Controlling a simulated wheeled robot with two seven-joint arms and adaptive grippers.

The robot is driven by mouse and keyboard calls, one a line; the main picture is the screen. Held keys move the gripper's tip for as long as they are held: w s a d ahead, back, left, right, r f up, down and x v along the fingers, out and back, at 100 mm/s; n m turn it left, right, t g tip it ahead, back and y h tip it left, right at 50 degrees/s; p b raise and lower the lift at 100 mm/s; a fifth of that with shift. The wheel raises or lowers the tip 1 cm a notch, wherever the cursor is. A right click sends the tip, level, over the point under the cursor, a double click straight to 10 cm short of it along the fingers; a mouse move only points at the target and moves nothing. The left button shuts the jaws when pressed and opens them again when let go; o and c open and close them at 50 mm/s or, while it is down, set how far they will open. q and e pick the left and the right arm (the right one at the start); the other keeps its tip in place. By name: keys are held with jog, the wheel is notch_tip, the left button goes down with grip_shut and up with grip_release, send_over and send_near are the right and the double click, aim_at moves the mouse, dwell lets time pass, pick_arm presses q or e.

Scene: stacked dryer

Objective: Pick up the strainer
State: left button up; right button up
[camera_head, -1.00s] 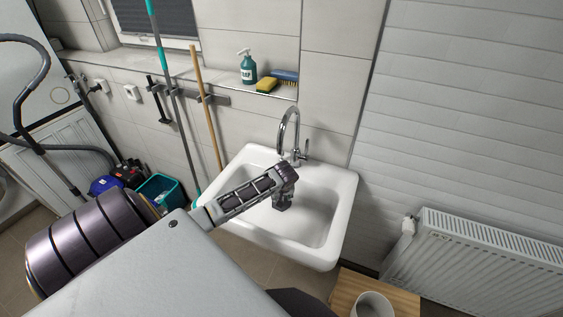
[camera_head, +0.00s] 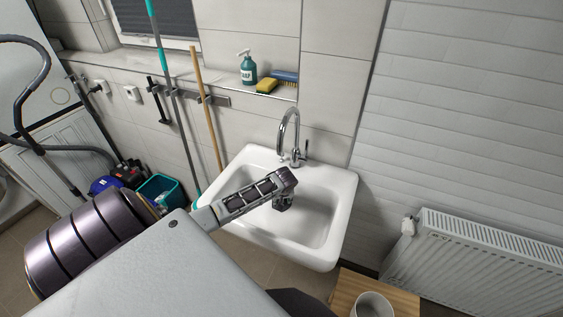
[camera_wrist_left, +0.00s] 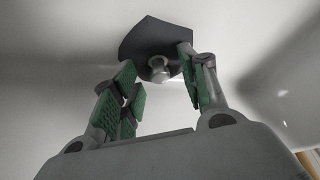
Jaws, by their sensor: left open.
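My left gripper (camera_head: 283,203) reaches down into the white sink basin (camera_head: 318,218). In the left wrist view its green-padded fingers (camera_wrist_left: 160,82) are apart. A dark, angular flat piece with a small shiny round knob (camera_wrist_left: 158,68), which looks like the strainer, lies on the white basin surface just beyond the fingertips. The knob shows in the gap between the fingers, and I see no grip on it. The right finger overlaps the dark piece's edge; whether they touch I cannot tell. In the head view I cannot make out the strainer apart from the gripper. My right gripper is out of view.
A chrome faucet (camera_head: 289,133) rises at the sink's back. A soap bottle (camera_head: 248,68) and yellow sponge (camera_head: 266,86) stand on the ledge. A white radiator (camera_head: 490,258) is at right, and a white cup (camera_head: 372,306) is on a wooden top (camera_head: 399,300) in front.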

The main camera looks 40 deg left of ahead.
pick_arm(q)
jog(key=shift+c, duration=0.2)
grip_shut()
jog(key=shift+r, duration=0.15)
jog(key=shift+r, duration=0.85)
notch_tip(320, 180, up, 5)
jog(key=shift+r, duration=0.2)
jog(key=s+d+b, duration=0.1)
jog(key=s+d, duration=0.2)
jog(key=d, duration=0.5)
jog(key=s+d+b, duration=0.1)
jog(key=s+d, duration=0.3)
jog(key=d, duration=0.4)
jog(key=shift+s+d+f, duration=0.15)
jog(key=shift+s+f, duration=0.05)
jog(key=shift+s, duration=0.1)
